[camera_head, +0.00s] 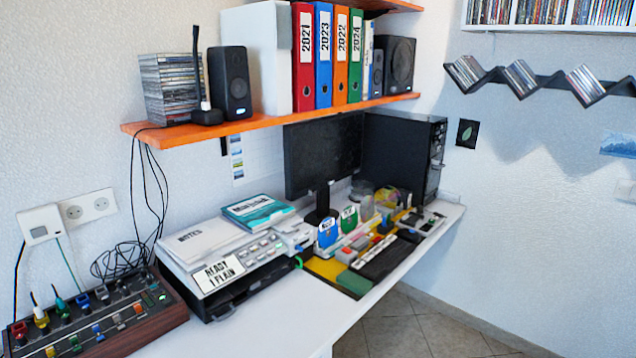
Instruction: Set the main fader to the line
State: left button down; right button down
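A mixer (100,318) with dark wooden sides stands on the white desk at the lower left, partly cut off by the frame's edge. Its panel has coloured plugs and cables at the back and a row of small coloured fader caps in front, among them a blue cap (97,329) and an orange cap (138,308). I cannot tell which cap is the main fader. The line is too small to make out. Neither of my grippers shows in the head view.
A printer-like device (225,262) with papers and a book on top stands right of the mixer. A monitor (323,155), a computer tower (402,150) and a keyboard (388,258) are farther right. An orange shelf (270,122) hangs above. The desk's front (270,325) is clear.

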aim_at(137, 306)
jog(key=u, duration=1.35)
